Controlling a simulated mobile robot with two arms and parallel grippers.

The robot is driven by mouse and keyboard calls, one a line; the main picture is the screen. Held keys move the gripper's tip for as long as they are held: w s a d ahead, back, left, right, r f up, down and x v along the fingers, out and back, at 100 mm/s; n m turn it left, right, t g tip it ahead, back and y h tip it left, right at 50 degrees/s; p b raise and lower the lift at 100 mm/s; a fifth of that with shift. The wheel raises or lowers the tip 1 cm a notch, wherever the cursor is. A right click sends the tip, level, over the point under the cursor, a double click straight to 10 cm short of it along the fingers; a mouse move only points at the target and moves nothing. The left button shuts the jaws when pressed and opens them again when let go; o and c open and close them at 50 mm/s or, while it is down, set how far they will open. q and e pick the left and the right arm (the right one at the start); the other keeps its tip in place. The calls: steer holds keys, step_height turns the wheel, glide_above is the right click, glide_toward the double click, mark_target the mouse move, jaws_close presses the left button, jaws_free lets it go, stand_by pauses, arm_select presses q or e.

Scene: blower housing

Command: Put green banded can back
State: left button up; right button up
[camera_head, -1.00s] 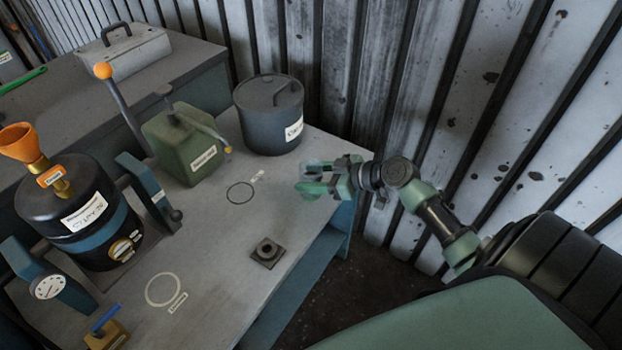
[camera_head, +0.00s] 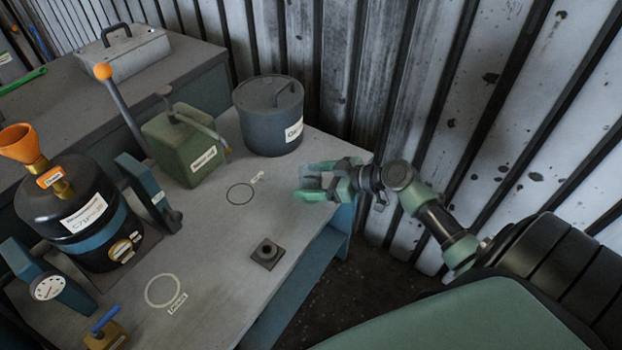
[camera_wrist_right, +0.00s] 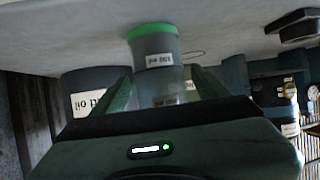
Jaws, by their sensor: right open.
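The green banded can (camera_wrist_right: 155,62) shows in the right wrist view, which is upside down. It is grey, with a bright green band at its table-side end and a white label. It lies in line with the gap between the fingers of my right gripper (camera_wrist_right: 165,92). In the head view my right gripper (camera_head: 308,181) is open over the right edge of the bench. A small pale grey shape shows between its fingers there, too small to make out. I cannot tell whether the can touches the fingers or the bench. My left gripper is not in view.
The bench (camera_head: 215,255) has a dark painted ring (camera_head: 240,193) and a pale ring (camera_head: 163,291), both empty. A dark drum (camera_head: 268,120), a green jerrycan (camera_head: 185,145), a black square fitting (camera_head: 267,253) and a black blower housing (camera_head: 75,215) stand around them. A corrugated wall (camera_head: 450,110) is behind.

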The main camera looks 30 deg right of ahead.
steer(key=p+v, duration=0.2)
steer(key=v, duration=1)
steer(key=s+d+f+m+g+h, duration=0.1)
steer(key=s+d+f+m+h, duration=0.15)
steer(key=f, duration=0.75)
steer(key=s+d+f+m+g+h, duration=0.1)
steer(key=s+f+m+g+h, duration=0.15)
steer(key=f, duration=0.85)
steer(key=s+a+f+m+g, duration=0.25)
steer(key=s+f, duration=0.55)
steer(key=f, duration=0.6)
steer(key=s+a+f+n+g+h, duration=0.1)
steer(key=s+a+f+g, duration=0.1)
steer(key=s+a+f, duration=0.5)
steer(key=s+a+f+n+g+h, duration=0.1)
steer(key=s+a+f+n, duration=0.1)
steer(key=s+a+f, duration=0.6)
steer(key=s+a, duration=0.1)
steer(key=s, duration=0.6)
steer(key=shift+f+g, duration=0.25)
steer(key=shift+g, duration=0.15)
